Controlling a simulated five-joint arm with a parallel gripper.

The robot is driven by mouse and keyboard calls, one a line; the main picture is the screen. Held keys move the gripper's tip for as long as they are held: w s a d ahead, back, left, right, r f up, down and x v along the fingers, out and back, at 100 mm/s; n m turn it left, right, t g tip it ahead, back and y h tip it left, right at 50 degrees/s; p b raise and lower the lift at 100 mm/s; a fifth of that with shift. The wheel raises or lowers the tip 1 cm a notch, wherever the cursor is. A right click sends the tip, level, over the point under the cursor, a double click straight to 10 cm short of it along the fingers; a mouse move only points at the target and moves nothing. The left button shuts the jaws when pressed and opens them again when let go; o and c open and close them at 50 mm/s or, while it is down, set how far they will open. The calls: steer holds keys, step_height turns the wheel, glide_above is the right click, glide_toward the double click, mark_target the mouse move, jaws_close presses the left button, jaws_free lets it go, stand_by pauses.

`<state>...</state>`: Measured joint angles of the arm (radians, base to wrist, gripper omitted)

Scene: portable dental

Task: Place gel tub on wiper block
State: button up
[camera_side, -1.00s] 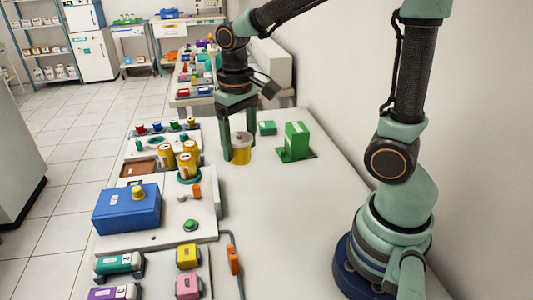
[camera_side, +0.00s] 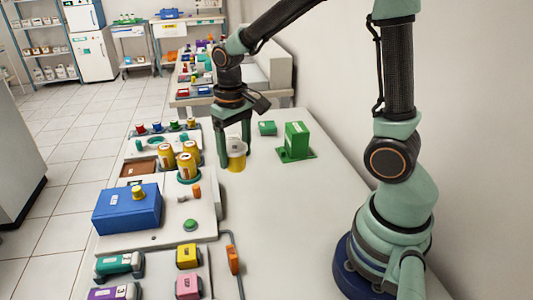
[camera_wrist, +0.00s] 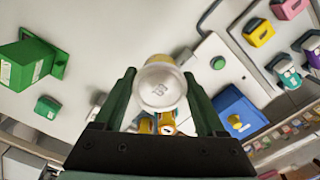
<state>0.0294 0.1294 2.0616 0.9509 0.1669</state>
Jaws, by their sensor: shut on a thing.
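The gel tub appears to be the yellow jar with a pale lid (camera_side: 236,160), held between the fingers of my gripper (camera_side: 235,155). It leans slightly in the side view. In the wrist view the tub's round pale top (camera_wrist: 160,88) lies between the two fingers. A green block on a flat green base (camera_side: 297,138) stands to the right of my gripper, and a small green block (camera_side: 267,128) lies behind it. I cannot tell which of these is the wiper block. Both also show at the left of the wrist view, the larger block (camera_wrist: 20,70) and the smaller one (camera_wrist: 47,107).
Left of my gripper is a station (camera_side: 205,217) with several yellow jars (camera_side: 187,165), a blue box (camera_side: 127,210) and a green button (camera_side: 190,224). Coloured blocks stand at the front left. The white tabletop to the right is mostly clear, with a wall beyond.

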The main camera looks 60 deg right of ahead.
step_height(320, 180, down, 13)
steer(key=shift+r, duration=0.2)
steer(key=shift+f, duration=0.15)
stand_by(0.3)
steer(key=o, duration=1.2)
steer(key=shift+o, duration=0.2)
